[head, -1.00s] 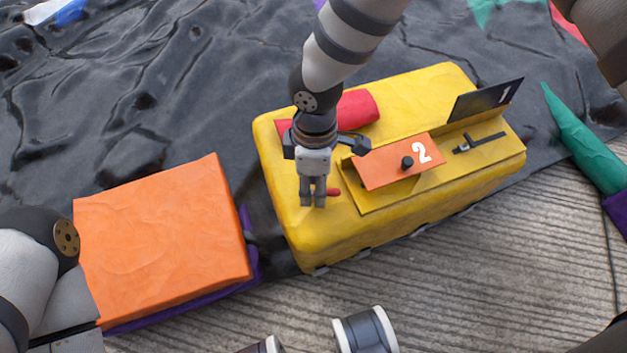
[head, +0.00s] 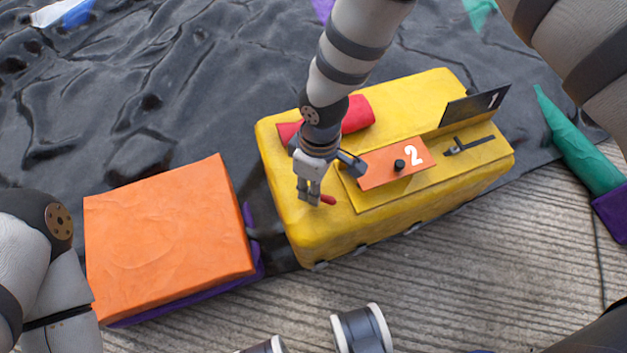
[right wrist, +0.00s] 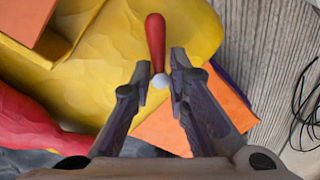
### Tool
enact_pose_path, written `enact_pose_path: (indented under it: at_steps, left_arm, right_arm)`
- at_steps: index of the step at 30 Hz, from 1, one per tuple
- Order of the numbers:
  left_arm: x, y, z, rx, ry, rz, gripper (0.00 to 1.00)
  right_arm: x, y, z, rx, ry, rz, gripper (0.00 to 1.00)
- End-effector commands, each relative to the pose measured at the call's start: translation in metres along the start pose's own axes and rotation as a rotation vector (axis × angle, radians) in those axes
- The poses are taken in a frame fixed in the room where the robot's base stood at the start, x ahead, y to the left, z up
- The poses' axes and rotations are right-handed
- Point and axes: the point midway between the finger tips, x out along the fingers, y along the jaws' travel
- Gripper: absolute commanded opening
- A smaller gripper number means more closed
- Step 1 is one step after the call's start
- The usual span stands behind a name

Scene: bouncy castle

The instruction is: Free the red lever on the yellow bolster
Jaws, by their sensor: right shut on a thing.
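The yellow bolster (head: 400,92) lies on the ground right of centre in the head view. The red lever (head: 327,199) sticks out near its left end. It shows larger in the right wrist view (right wrist: 155,38), a red handle with a pale ball at its base. My right gripper (head: 311,196) comes down over the lever from above, and its fingers (right wrist: 160,80) are shut around the lever's ball end. An orange plate marked 2 (head: 380,171) with a black knob lies beside the gripper. A black plate marked 1 (head: 470,106) stands up farther right. My left gripper is out of view.
An orange block (head: 165,235) on a purple base stands left of the bolster. A red roll (head: 357,113) lies on the bolster behind my right gripper. A black latch (head: 465,144) sits at its right end. A green-and-purple piece (head: 580,150) lies at the right.

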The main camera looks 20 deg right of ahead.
Motion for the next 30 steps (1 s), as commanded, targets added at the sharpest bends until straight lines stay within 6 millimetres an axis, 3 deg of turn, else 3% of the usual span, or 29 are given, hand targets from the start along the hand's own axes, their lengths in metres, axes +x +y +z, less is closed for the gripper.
enact_pose_path:
  at_steps: [1, 18, 30]
  left_arm:
    - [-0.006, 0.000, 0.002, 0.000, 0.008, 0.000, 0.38]
    - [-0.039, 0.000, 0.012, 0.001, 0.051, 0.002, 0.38]
    - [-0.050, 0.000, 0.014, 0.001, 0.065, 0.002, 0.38]
  right_arm:
    - [-0.007, 0.005, -0.002, 0.043, 0.014, 0.014, 0.00]
    - [-0.005, 0.002, -0.001, 0.560, 0.098, 0.012, 0.00]
    - [-0.003, 0.000, 0.000, 0.784, 0.133, 0.011, 0.00]
